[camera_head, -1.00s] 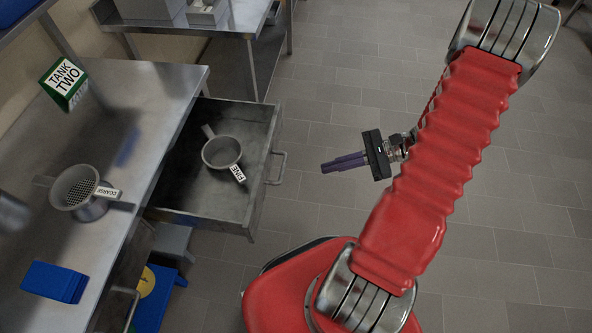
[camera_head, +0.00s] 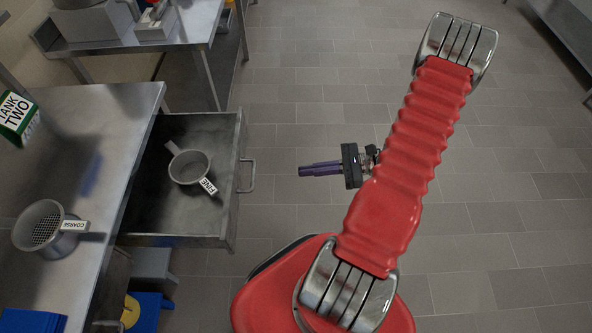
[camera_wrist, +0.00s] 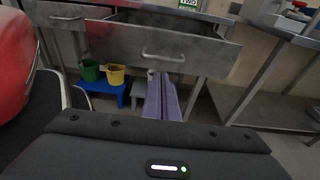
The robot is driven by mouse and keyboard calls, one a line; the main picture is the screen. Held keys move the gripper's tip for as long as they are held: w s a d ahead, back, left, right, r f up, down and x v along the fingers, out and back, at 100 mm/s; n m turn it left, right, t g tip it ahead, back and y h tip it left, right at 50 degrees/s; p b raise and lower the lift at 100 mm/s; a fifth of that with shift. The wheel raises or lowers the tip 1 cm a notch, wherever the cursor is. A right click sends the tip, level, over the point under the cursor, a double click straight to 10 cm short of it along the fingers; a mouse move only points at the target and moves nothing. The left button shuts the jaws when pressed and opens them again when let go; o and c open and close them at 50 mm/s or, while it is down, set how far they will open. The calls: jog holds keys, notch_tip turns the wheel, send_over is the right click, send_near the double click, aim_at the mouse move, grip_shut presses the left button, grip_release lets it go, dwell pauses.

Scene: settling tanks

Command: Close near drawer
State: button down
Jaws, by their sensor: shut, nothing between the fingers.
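The near drawer (camera_head: 172,228) is pulled out from under the steel bench in the head view. The fingers also show in the wrist view (camera_wrist: 161,97).
A strainer tagged COARSE (camera_head: 40,229) stands on the bench top (camera_head: 112,120). A second bench (camera_head: 190,32) stands behind. The tiled floor at right is clear.

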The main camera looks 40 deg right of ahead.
jog(key=x, duration=1.3)
jog(key=shift+w, duration=0.1)
